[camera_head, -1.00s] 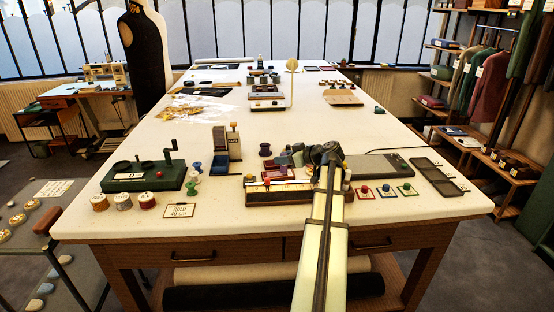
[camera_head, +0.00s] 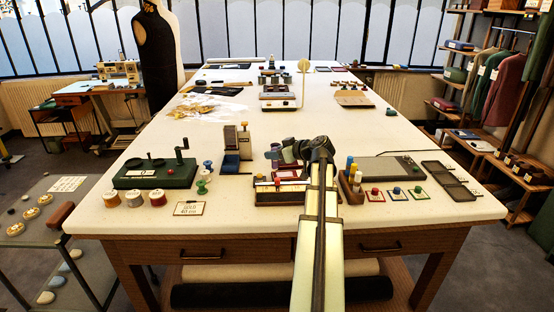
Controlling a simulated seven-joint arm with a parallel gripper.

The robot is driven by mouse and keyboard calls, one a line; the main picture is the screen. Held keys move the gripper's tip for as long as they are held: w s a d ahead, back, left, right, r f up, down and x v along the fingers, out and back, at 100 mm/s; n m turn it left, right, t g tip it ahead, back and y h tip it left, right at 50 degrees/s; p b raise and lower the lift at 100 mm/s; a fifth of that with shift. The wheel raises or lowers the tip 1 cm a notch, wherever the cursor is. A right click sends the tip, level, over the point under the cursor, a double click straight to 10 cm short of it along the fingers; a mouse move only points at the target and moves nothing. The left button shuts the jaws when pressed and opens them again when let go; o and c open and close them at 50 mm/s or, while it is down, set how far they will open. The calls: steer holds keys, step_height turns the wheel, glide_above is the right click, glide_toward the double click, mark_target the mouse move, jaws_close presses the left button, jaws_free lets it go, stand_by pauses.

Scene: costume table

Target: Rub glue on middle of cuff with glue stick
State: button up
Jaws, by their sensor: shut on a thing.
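My gripper (camera_head: 287,152) is low over the near middle of the table, at the end of my arm. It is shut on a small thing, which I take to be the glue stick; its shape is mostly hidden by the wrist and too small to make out. A dark-red and pink flat piece (camera_head: 290,174), which may be the cuff, lies just below the gripper in the picture, behind a long low tray (camera_head: 278,197). I cannot tell whether the held thing touches it. My arm hides the right side of this place.
A green winder (camera_head: 155,173), thread spools (camera_head: 133,198) and an upright box (camera_head: 238,145) stand left.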

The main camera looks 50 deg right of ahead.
steer(key=shift+r, duration=2.65)
steer(key=w+a+n+g+y, duration=0.1)
steer(key=w+a+n+y, duration=0.1)
steer(key=w+a, duration=0.5)
steer(key=w+a+n+y, duration=0.15)
steer(key=w+a, duration=0.25)
steer(key=a, duration=0.7)
steer(key=w+a+n+g+y, duration=0.1)
steer(key=w+a+y, duration=0.1)
steer(key=w+a, duration=0.5)
steer(key=a+f+n+g+y, duration=0.1)
steer(key=a+f+n, duration=0.1)
steer(key=a, duration=1.6)
steer(key=a+f+n+g+y, duration=0.1)
steer(key=a+f+y, duration=0.15)
steer(key=a, duration=1.55)
steer(key=w+d+r+m+t+h, duration=0.3)
steer(key=w+d+m+t+h, duration=0.1)
steer(key=d+m+h, duration=0.4)
steer(key=shift+d+r+h, duration=0.2)
steer(key=shift+d+h, duration=0.2)
steer(key=shift+h, duration=0.7)
